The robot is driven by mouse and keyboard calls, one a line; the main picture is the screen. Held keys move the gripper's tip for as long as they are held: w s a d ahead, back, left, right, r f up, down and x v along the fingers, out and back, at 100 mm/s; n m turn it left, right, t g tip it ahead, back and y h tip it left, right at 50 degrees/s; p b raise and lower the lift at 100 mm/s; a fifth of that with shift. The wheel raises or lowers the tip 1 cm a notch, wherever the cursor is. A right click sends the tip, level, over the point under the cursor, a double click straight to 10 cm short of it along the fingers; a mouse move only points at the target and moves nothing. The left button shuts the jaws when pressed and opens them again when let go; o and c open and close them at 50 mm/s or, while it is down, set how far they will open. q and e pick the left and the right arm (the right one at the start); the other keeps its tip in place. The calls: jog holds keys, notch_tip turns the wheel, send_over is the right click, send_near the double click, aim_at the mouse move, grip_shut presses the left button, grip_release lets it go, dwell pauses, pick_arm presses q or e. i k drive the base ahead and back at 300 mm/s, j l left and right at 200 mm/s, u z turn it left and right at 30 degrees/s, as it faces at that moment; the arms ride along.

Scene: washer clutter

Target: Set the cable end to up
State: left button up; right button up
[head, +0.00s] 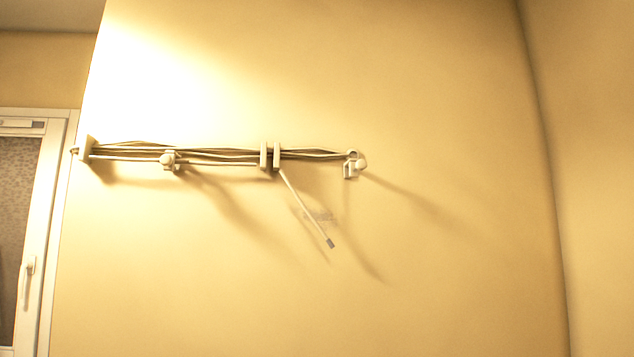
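A loose cable end (331,243) with a small grey tip hangs in the head view, a little right of the middle. Its thin white cable (305,206) slants down and to the right from a pale double clip (270,156) on a horizontal cable bundle (215,153). The cable end points downward. Neither of my grippers shows in the head view.
The bundle runs along the yellowish wall (450,270) from a left bracket (87,149) past a clamp (168,160) to a right bracket (353,165). A white-framed window or door (45,250) with a handle stands at the far left. The wall below is clear.

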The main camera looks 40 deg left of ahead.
aim_at(328, 240)
jog(key=u, duration=1)
